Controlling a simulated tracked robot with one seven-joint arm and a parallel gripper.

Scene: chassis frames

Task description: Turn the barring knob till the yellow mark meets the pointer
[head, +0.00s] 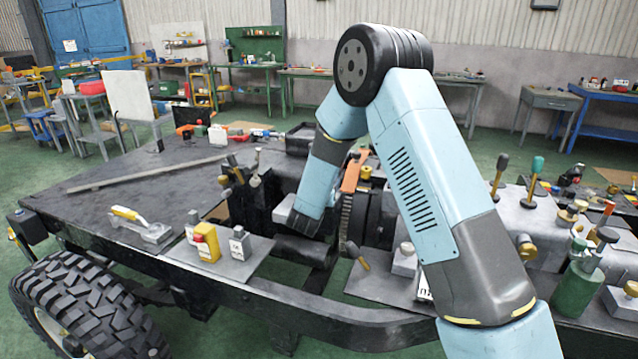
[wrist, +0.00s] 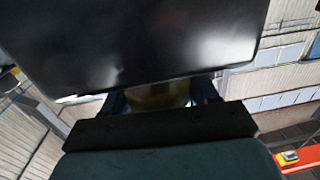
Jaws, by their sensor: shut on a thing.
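In the wrist view my gripper (wrist: 162,92) has its two dark fingers on either side of a dull brownish-yellow rounded piece (wrist: 155,97), which looks like the barring knob. The fingers are shut on it. A large dark panel fills the picture just beyond and covers the fingertips and most of the knob. In the head view my arm reaches down among the machinery in the middle of the chassis, and the last light-blue link hides the fingers and the knob. I cannot make out the yellow mark or the pointer in either view.
An orange curved bar (head: 352,172) and dark round parts stand close to the right of my wrist. A yellow block (head: 207,243) and small grey blocks sit on a plate at front left. A long grey bar (head: 145,174) lies on the dark deck. A green bottle (head: 577,287) stands at right.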

